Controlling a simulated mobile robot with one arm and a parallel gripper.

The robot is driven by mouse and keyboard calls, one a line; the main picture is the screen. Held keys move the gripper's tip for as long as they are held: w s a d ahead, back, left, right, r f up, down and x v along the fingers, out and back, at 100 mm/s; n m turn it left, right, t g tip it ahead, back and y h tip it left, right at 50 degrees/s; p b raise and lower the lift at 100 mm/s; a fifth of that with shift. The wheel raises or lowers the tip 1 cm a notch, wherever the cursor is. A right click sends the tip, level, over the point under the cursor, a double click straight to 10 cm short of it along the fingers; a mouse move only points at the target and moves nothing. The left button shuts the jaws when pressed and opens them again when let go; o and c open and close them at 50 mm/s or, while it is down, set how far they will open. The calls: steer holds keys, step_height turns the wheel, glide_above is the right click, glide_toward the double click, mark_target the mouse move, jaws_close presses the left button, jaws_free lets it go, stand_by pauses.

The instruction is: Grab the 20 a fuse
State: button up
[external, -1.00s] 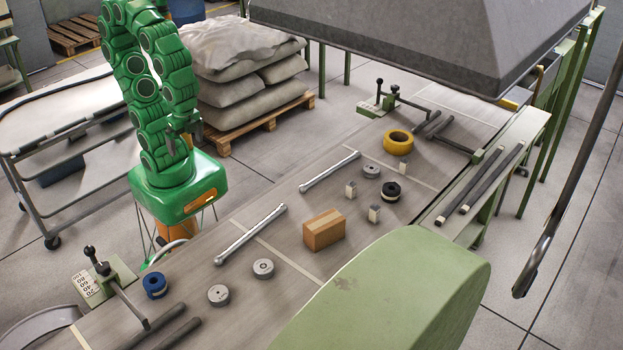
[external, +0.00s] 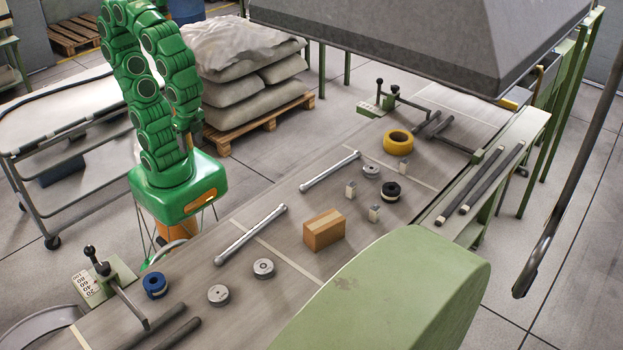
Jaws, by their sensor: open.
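Three small pale blocks that look like fuses stand on the grey table (external: 290,232): one left of centre (external: 350,189), one nearer the front (external: 374,213), and one farther back (external: 404,166) by the yellow roll. Their markings are too small to read, so I cannot tell which is the 20 A fuse. My gripper (external: 187,138) hangs at the end of my folded green arm, above my base and well left of the blocks. It is open and seen small and partly from the side. Nothing shows between its fingers.
A cardboard box (external: 324,229), metal bars (external: 251,234), grey discs (external: 218,294), a black roll (external: 391,189), a yellow roll (external: 398,142) and a blue roll (external: 155,285) lie on the table. A grey hood (external: 420,40) overhangs the back. A green machine cover (external: 400,290) blocks the front.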

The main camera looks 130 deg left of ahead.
steer(key=w+a+r+n+g+y, duration=0.1)
steer(key=w+a+n+y, duration=0.7)
steer(key=w+a+n, duration=0.9)
steer(key=t+y, duration=0.2)
steer(key=y, duration=0.3)
glide_toward(350, 183)
steer(key=a, duration=0.1)
steer(key=s+a, duration=0.1)
steer(key=a, duration=0.1)
steer(key=shift+s+f, duration=0.35)
steer(key=shift+f, duration=0.05)
steer(key=shift+w+f+t, duration=0.3)
steer(key=shift+f, duration=0.05)
steer(key=shift+w+x, duration=0.15)
steer(key=shift+x, duration=1.75)
steer(key=shift+w+x, duration=0.2)
steer(key=shift+x, duration=1.7)
steer(key=shift+c, duration=0.2)
jaws_close()
